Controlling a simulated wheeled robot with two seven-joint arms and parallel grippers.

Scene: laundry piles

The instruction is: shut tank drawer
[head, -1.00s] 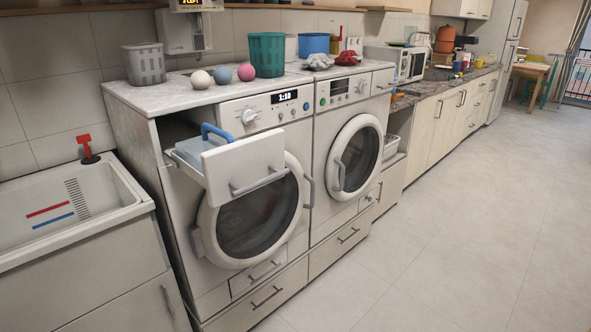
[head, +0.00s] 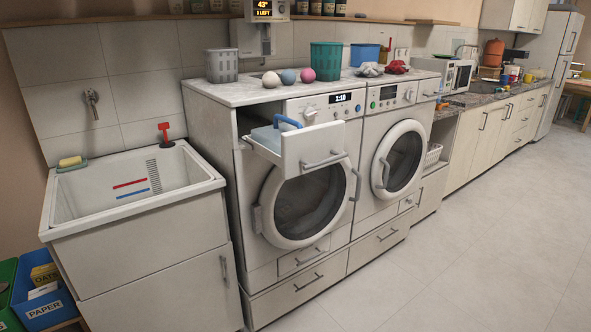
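The tank drawer (head: 312,149) is pulled out from the upper left of the left-hand front-loading machine (head: 250,257). Its white front has a grey bar handle (head: 325,161), and a blue handle (head: 289,121) stands up from the tank inside it. The machine's round door (head: 302,206) below looks closed. Neither of my grippers shows in the head view.
A second machine (head: 366,220) stands to the right. Baskets and several balls sit on the worktop (head: 239,95). A sink (head: 66,207) is at the left, with a blue PAPER bin (head: 46,309) beside it. The floor (head: 450,260) in front and right is clear.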

